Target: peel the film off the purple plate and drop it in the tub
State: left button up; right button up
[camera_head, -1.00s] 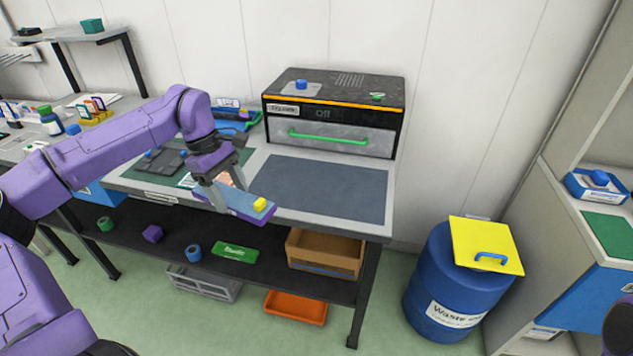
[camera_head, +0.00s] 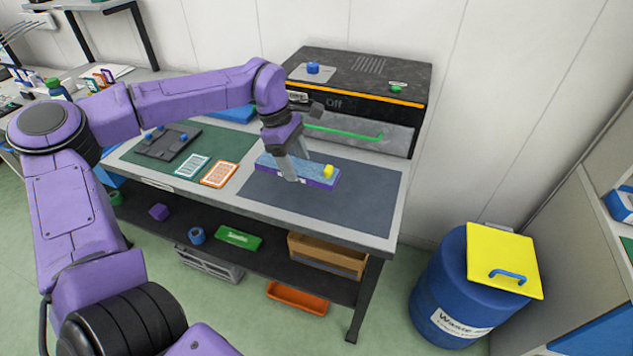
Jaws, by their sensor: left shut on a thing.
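The purple plate (camera_head: 318,184) is a long flat block with a light blue film (camera_head: 310,169) on top and a yellow tab (camera_head: 328,171) at its right end. My left gripper (camera_head: 294,172) is shut on the plate left of the tab, its fingers coming down from above. The plate is level over the dark grey mat (camera_head: 365,204); I cannot tell if it touches the mat. A blue drum (camera_head: 440,285) labelled "Waste" stands on the floor at right, with a yellow lid (camera_head: 500,250) on it. My right gripper is out of view.
A black oven-like box (camera_head: 420,77) with a green handle stands behind the mat. An orange tray (camera_head: 297,299) and a brown box (camera_head: 325,257) are below the bench.

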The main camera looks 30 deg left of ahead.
aim_at(305, 162)
pick_arm(q)
jog(key=w+d+f, duration=0.1)
jog(key=f, duration=0.1)
jog(key=d+f, duration=0.1)
jog(key=w+d+f, duration=0.1)
jog(key=f, duration=0.1)
jog(key=shift+w+d+f, duration=0.15)
jog(key=shift+w+f, duration=0.15)
jog(key=shift+w, duration=0.05)
jog(key=x, duration=0.2)
jog(key=shift+f+p, duration=0.3)
jog(key=shift+f, duration=0.05)
jog(key=shift+a+f, duration=0.25)
jog(key=shift+a, duration=0.05)
jog(key=shift+f, duration=0.1)
jog(key=o, duration=1.2)
jog(key=v, duration=1.2)
jog(key=shift+b, duration=0.4)
